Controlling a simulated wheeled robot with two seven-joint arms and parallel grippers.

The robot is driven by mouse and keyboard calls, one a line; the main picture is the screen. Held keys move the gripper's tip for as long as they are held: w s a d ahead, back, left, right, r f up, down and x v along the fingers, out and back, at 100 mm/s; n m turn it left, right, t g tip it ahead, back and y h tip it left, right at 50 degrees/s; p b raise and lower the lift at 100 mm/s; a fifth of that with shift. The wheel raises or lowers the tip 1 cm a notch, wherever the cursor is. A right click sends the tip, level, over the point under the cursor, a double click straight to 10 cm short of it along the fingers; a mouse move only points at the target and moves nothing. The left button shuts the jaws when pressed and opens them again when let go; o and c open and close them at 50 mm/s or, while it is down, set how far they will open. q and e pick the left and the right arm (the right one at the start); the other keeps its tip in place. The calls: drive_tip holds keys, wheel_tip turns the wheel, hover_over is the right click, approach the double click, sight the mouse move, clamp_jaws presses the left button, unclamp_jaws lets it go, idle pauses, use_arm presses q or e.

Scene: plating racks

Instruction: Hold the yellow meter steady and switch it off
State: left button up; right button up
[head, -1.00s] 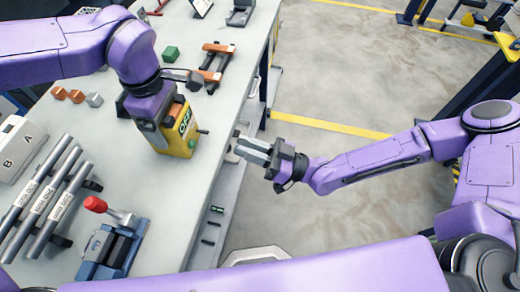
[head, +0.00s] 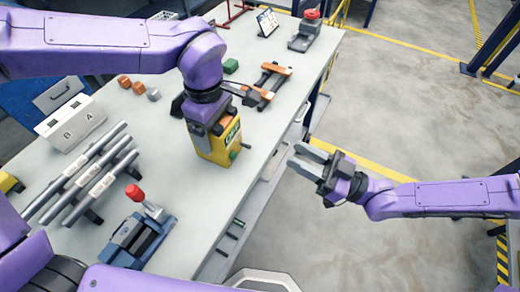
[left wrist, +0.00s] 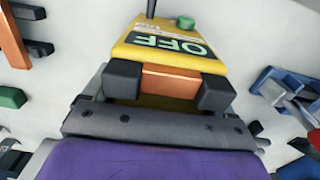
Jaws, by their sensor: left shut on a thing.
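The yellow meter (head: 210,148) stands on the grey bench near its right edge. Its display reads OFF in the left wrist view (left wrist: 168,42), and a green knob (left wrist: 185,22) sticks out from its side. My left gripper (head: 207,122) comes down from above and is shut on the meter's orange top part (left wrist: 170,82), with one dark finger on each side. My right gripper (head: 309,161) is beyond the bench's right edge, apart from the meter. Its two grey fingers are spread and empty, pointing toward the bench.
A clamp with a red knob (head: 150,200) sits at the bench's front. Several metal bars (head: 80,180) rest on a rack to the left, by a white A/B box (head: 72,122). An orange-and-black frame (head: 268,85) and a green block (head: 231,65) lie behind the meter.

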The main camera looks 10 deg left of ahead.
sight(255, 159)
drive_tip(key=a+h, duration=0.1)
drive_tip(key=a, duration=0.2)
drive_tip(key=w+a+f+m+h, duration=0.1)
drive_tip(key=a, duration=0.3)
drive_tip(key=w+a+f+m, duration=0.1)
drive_tip(key=a, duration=0.2)
drive_tip(key=shift+w+a+f+g+h, duration=0.1)
drive_tip(key=shift+w+a+g+h, duration=0.1)
drive_tip(key=shift+a+g+h, duration=0.15)
drive_tip(key=shift+c, duration=0.3)
